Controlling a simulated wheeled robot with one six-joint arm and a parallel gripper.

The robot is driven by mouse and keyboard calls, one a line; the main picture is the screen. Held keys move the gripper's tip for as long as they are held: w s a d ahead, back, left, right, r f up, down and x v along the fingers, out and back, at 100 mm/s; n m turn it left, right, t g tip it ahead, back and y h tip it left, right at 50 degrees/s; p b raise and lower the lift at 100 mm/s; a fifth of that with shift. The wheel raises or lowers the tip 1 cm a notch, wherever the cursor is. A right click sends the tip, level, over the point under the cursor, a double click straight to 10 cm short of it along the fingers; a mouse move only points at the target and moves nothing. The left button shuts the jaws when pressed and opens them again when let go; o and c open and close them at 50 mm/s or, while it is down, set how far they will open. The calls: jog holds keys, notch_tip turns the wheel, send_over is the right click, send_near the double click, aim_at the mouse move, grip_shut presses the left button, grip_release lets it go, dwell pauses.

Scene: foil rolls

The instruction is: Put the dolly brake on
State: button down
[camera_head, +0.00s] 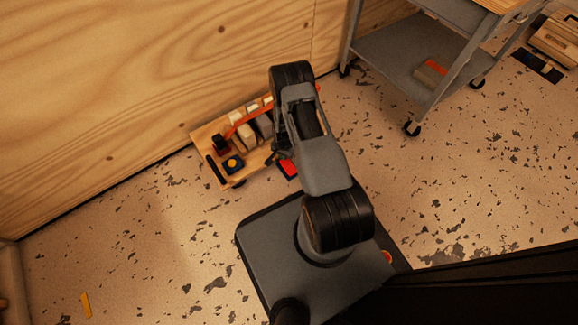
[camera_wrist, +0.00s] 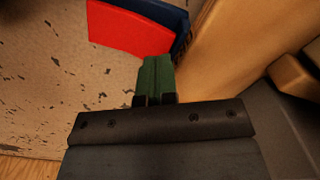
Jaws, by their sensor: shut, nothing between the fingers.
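The wooden dolly (camera_head: 214,130) stands low on the floor against the plywood wall in the head view, partly hidden by my arm. A red plate (camera_head: 287,169), which looks like the brake pedal, sticks out at its near right edge. In the wrist view the red plate (camera_wrist: 140,28) has a dark blue edge and lies beside a wooden part of the dolly (camera_wrist: 238,50). My gripper (camera_wrist: 155,66) is shut and empty, its green fingertips just below the red plate in the picture. I cannot tell whether they touch. In the head view my gripper (camera_head: 279,154) is small and dark beside the dolly.
A grey wheeled cart (camera_head: 400,75) stands at the upper right. The speckled floor (camera_head: 470,180) is clear to the right.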

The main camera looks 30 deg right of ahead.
jog(key=shift+f+b, duration=0.9)
jog(key=shift+f, duration=0.2)
jog(key=shift+r, duration=0.2)
jog(key=shift+r+p, duration=2.55)
jog(key=shift+r, duration=0.8)
jog(key=shift+r, duration=0.1)
jog(key=a+r+n+t+p, duration=0.1)
jog(key=a+r+n+p, duration=0.2)
jog(key=r+p, duration=1.65)
jog(key=a+r+n+t+p, duration=0.1)
jog(key=a+r+n+p, duration=0.2)
jog(key=r, duration=3.4)
jog(key=s+a+r+n+p, duration=0.1)
jog(key=s+r+p, duration=0.4)
jog(key=r, duration=0.4)
jog(key=s+a+r+n+t+p, duration=0.1)
jog(key=s+r+p, duration=0.3)
jog(key=r, duration=0.5)
jog(key=s+a+r+n+p, duration=0.1)
jog(key=s+r+n+p, duration=0.1)
jog(key=s+r+p, duration=0.3)
notch_tip(320, 180, up, 4)
jog(key=shift+s+a+n+t+p, duration=0.3)
jog(key=shift+s+n, duration=0.1)
jog(key=shift+s, duration=0.7)
